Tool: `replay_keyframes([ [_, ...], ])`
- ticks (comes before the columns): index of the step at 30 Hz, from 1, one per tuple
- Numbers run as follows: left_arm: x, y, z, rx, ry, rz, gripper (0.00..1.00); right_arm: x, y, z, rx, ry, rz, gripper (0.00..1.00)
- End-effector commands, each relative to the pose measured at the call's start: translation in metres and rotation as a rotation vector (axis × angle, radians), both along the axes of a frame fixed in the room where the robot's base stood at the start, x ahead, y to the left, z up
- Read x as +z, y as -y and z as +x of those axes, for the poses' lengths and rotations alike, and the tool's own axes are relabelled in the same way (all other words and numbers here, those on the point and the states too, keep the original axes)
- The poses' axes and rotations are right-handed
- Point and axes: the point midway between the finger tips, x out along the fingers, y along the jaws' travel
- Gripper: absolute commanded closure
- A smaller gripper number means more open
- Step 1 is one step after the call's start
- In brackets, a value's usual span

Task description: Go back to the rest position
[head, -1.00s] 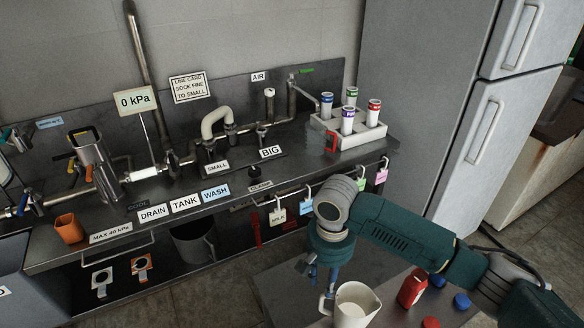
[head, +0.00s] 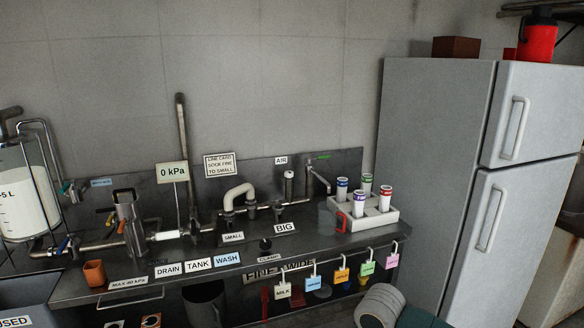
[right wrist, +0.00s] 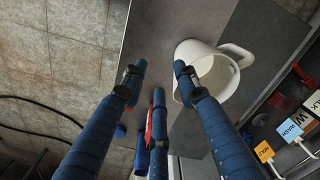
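My right gripper (right wrist: 158,78) shows in the right wrist view as blue fingers, spread apart with nothing between them. The white jug (right wrist: 207,78) stands beside the right finger on a grey surface (right wrist: 262,32). I cannot tell whether the finger touches the jug. Part of my right arm (head: 385,305) shows at the bottom edge of the head view; its gripper is out of that frame. My left gripper is in neither view.
A steel counter (head: 330,244) with pipes and a tube rack (head: 372,216) runs along the wall. Colored tags (head: 342,275) hang from its front edge. A grey fridge (head: 430,150) stands at the right. A cable lies on the tiled floor (right wrist: 60,50).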

Motion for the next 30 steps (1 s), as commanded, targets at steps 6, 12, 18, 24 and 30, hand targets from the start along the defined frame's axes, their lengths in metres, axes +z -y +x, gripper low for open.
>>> replay_keyframes([
  [6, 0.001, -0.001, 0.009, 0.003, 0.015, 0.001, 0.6, -0.013, -0.021, -0.016, 0.092, 0.014, 0.044, 0.7],
  [12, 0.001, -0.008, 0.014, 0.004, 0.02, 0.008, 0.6, -0.025, -0.044, -0.034, 0.199, 0.044, 0.098, 0.7],
  [18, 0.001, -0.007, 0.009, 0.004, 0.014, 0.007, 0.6, -0.037, -0.071, -0.06, 0.328, 0.104, 0.173, 0.7],
  [24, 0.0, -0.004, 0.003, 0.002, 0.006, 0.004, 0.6, -0.046, -0.088, -0.096, 0.457, 0.221, 0.246, 0.7],
  [30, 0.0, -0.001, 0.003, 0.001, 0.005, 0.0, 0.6, -0.051, -0.057, -0.131, 0.516, 0.334, 0.197, 0.7],
])
